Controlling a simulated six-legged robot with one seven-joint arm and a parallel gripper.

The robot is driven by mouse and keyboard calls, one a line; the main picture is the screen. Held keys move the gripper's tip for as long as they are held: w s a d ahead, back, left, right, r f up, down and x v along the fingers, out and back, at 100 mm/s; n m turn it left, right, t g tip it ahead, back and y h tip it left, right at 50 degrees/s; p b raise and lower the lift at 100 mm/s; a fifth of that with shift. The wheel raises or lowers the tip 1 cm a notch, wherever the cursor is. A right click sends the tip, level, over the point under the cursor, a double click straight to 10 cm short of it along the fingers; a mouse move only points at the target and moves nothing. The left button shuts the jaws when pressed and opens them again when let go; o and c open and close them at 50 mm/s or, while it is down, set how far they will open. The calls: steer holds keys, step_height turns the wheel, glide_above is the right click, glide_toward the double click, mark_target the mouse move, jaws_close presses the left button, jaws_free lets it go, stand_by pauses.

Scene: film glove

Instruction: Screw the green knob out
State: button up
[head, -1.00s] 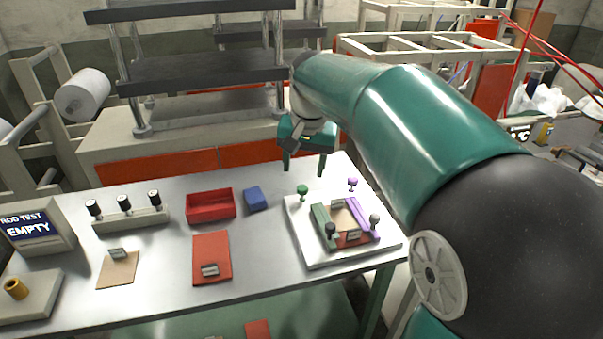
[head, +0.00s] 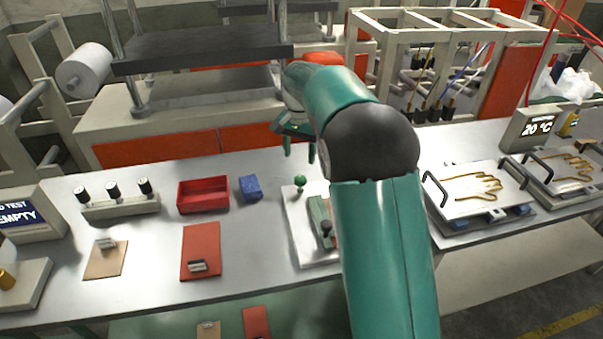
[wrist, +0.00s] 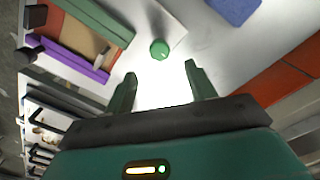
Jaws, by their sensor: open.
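The green knob (head: 300,181) stands upright at the far left corner of a white plate (head: 294,219) on the steel table. In the wrist view the green knob (wrist: 159,49) sits just beyond my fingertips, roughly midway between them and not touching either. My gripper (head: 299,152) is open and empty, above and behind the knob in the head view; its two green fingers also show in the wrist view (wrist: 160,80). A green bar (head: 317,217) with a dark knob lies on the plate. My arm hides the plate's right part in the head view; the wrist view shows a purple bar (wrist: 82,61) there.
A blue block (head: 250,188) and a red tray (head: 203,194) stand left of the plate. A red sheet (head: 201,250) lies nearer the front. Glove moulds on plates (head: 478,188) are at the right. Bare table lies between the block and the plate.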

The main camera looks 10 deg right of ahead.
mark_target(300, 178)
step_height(300, 178, down, 8)
steer(key=shift+d+f, duration=0.15)
steer(key=shift+f, duration=0.1)
steer(key=shift+c, duration=0.3)
steer(key=c, duration=0.9)
